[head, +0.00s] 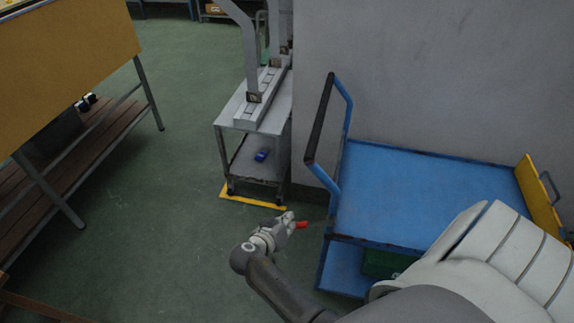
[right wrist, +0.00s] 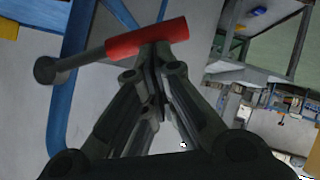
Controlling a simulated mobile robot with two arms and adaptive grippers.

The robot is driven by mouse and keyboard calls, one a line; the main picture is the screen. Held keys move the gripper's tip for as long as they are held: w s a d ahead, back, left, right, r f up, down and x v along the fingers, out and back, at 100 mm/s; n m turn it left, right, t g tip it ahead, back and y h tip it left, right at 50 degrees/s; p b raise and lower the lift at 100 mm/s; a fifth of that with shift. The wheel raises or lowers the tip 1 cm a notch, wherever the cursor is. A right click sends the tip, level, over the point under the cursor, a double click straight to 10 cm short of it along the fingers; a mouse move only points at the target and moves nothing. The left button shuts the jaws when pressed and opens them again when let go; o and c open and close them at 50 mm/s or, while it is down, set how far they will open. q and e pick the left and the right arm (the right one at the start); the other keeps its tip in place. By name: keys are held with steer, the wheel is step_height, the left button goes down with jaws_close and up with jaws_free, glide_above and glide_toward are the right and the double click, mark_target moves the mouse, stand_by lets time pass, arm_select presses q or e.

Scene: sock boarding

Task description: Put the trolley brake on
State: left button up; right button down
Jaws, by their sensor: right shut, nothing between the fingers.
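The trolley (head: 420,195) is blue, with a flat deck, a lower shelf and an upright handle frame at its left end. Its brake lever has a red grip (head: 301,225) at the trolley's left side. In the right wrist view the red grip (right wrist: 147,38) lies across the top, on a dark rod that runs left to a round end. My right gripper (head: 288,218) is shut and empty, with its fingertips right at the red grip. I cannot tell whether they touch it. My left gripper is not in view.
A grey wheeled cart (head: 257,130) with a blue item (head: 262,155) on its lower shelf stands behind, by a yellow floor strip (head: 254,201). A grey wall (head: 430,70) backs the trolley. A green crate (head: 385,263) sits low in the trolley. Green floor (head: 150,220) is open to the left.

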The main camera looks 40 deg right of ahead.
stand_by(0.5)
step_height(320, 180, up, 10)
stand_by(0.6)
stand_by(0.4)
